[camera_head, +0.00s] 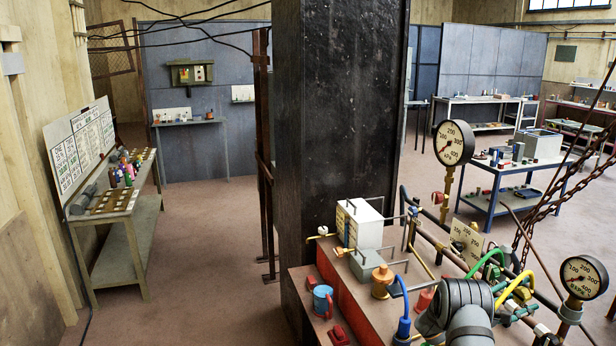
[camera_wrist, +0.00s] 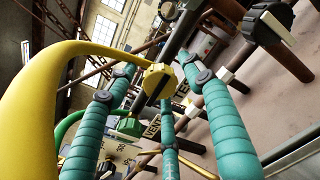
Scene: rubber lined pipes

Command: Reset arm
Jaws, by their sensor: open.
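The task names no object. A grey elbow with a black ribbed collar, which looks like part of my arm, shows at the bottom right of the head view, over the pipe bench (camera_head: 345,290). My gripper's fingers cannot be made out in either view. The wrist view looks along several teal wrapped pipes (camera_wrist: 225,120) with dark collars. A thick yellow hose (camera_wrist: 35,100) arches close at its left. A yellow valve knob (camera_wrist: 158,80) and a green hose (camera_wrist: 68,125) are beyond it. Nothing is seen held.
Chains (camera_head: 540,205) hang at right. A dark column (camera_head: 340,120) stands behind. Open floor (camera_head: 200,260) lies at left.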

